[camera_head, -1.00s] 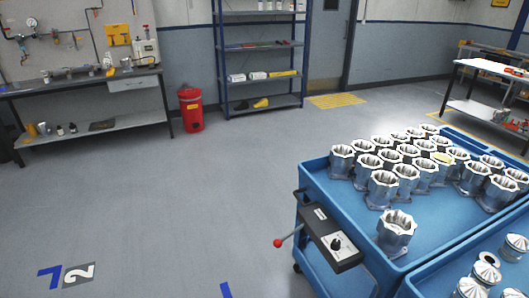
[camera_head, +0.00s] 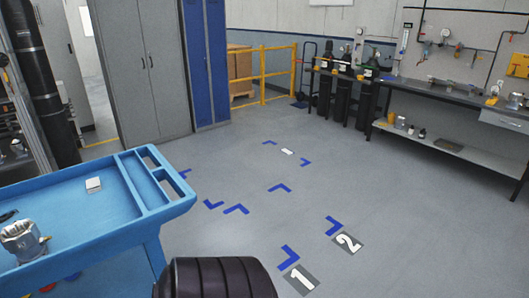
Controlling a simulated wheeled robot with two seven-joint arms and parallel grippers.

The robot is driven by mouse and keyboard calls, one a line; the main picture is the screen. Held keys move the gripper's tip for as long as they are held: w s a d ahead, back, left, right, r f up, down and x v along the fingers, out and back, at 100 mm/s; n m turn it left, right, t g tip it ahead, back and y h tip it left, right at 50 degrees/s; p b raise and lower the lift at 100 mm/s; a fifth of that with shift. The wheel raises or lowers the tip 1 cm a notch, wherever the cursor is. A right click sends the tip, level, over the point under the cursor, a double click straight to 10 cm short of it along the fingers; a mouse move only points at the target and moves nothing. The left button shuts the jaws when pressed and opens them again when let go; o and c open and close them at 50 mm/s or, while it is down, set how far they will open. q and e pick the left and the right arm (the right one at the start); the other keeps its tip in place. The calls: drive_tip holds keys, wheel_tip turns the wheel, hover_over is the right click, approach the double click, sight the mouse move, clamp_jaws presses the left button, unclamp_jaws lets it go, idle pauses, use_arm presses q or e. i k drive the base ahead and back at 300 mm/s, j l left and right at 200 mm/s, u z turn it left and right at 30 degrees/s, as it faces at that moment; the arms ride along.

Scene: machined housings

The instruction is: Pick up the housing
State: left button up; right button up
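A metal housing (camera_head: 22,239), silvery with a scalloped rim, stands on the blue cart (camera_head: 90,225) at the left edge of the head view. A dark ribbed part of my own body (camera_head: 215,279) shows at the bottom middle. Neither of my grippers is in view. The cart full of housings from the earlier frame is out of view.
A small pale block (camera_head: 93,185) lies on the cart. Floor marks "1" (camera_head: 298,281) and "2" (camera_head: 347,242) lie on open grey floor. Grey lockers (camera_head: 143,70), a yellow railing (camera_head: 265,75), gas cylinders (camera_head: 346,95) and a workbench (camera_head: 455,98) line the back.

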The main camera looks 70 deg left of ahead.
sight(22, 238)
drive_tip(key=u, duration=4.05)
drive_tip(key=i+l+u, duration=0.15)
drive_tip(key=k, duration=0.05)
